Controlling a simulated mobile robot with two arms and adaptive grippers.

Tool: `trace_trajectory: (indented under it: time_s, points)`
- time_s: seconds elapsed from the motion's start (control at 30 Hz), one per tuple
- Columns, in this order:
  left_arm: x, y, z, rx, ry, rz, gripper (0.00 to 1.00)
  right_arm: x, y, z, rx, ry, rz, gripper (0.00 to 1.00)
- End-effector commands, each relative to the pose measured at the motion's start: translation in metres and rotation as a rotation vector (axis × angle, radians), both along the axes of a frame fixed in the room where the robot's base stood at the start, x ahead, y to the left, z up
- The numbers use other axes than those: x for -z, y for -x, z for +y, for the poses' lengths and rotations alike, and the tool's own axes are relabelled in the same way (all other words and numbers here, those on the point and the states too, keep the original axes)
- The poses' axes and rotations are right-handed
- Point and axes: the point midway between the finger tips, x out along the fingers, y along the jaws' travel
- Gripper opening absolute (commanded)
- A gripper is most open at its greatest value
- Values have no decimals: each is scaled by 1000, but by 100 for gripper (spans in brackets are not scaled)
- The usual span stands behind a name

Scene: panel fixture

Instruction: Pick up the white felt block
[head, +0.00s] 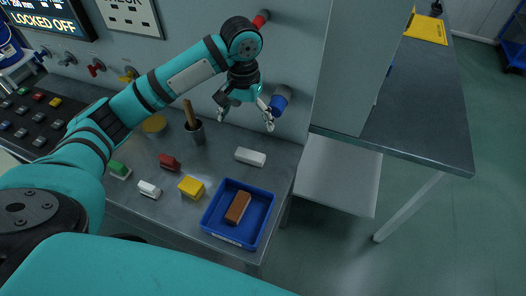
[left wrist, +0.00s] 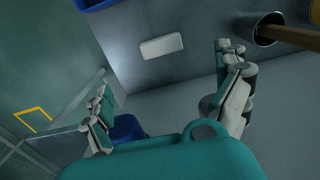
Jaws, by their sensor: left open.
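A plain white block (head: 250,157) lies flat on the grey metal bench, right of the cup and above the blue tray. It also shows in the left wrist view as a white block (left wrist: 161,46). A smaller white block with a dark base (head: 149,190) lies further left; I cannot tell its material. My left gripper (head: 246,116) is open and empty, in front of the panel and above the plain white block in the picture. In the left wrist view its fingers (left wrist: 165,108) are wide apart, with the plain white block beyond them, untouched. My right gripper is not in view.
A blue tray (head: 210,220) holds a brown block (head: 238,207). A yellow block (head: 191,187), a red block (head: 169,162) and a green block (head: 119,170) lie left. A cup (head: 196,135) holds a wooden handle. A blue knob (head: 281,98) juts from the panel beside the gripper.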

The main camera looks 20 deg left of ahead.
Motion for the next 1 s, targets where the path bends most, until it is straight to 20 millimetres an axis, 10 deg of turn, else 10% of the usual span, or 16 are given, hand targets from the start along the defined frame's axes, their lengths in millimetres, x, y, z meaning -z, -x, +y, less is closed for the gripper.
trace_trajectory:
  time_s: [0.37, 1.0]
  points:
    - [80, 1, 0, -1, -1, 4, 100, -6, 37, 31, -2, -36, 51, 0]
    - [156, 1, -4, 1, -1, 2, 100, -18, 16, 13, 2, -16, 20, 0]
